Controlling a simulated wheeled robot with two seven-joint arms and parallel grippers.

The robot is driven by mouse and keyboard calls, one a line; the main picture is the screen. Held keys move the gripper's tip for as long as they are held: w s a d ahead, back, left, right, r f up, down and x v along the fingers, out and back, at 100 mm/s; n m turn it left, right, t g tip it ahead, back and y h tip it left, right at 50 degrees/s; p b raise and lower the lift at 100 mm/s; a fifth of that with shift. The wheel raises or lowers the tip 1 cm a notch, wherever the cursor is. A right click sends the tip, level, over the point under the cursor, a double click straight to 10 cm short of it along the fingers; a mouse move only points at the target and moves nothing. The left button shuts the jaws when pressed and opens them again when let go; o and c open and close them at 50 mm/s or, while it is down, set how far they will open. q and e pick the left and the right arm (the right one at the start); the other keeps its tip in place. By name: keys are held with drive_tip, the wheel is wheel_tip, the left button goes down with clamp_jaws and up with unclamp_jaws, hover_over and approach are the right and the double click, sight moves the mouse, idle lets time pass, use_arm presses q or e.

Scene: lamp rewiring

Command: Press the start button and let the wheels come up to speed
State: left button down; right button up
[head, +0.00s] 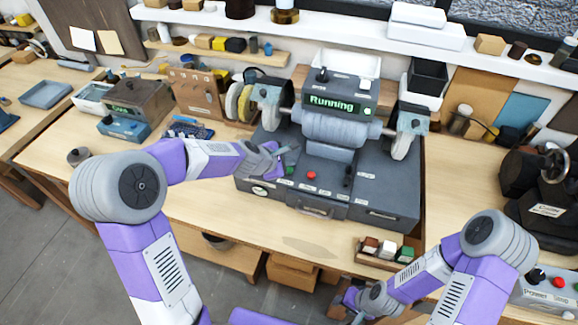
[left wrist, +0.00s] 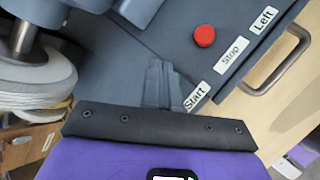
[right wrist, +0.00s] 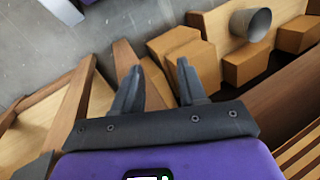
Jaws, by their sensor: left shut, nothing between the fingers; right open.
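The grey grinding machine (head: 335,130) stands on the bench, its display (head: 332,103) reading "Running" in green. Pale wheels (head: 240,102) are at its left and another wheel (head: 401,140) at its right; wheels also show in the left wrist view (left wrist: 35,78). Their speed cannot be told. My left gripper (head: 284,158) is shut and empty at the front panel. In the left wrist view its fingertips (left wrist: 158,68) are beside the Start label (left wrist: 195,97) and cover most of the start button. My right gripper (right wrist: 153,72) is open and empty, low at the bench's front.
A red stop button (head: 311,175) is right of my left fingers, with a Stop label (left wrist: 232,53). A small tray of blocks (head: 387,252) sits at the bench's front edge. Cardboard boxes (right wrist: 185,50) lie below my right gripper.

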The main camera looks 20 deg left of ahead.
use_arm(q)
drive_tip(key=shift+r, duration=0.1)
wheel_tip(320, 180, up, 5)
drive_tip(key=p, duration=0.4)
drive_tip(key=shift+p, duration=0.4)
drive_tip(key=shift+s, duration=0.1)
idle(0.6)
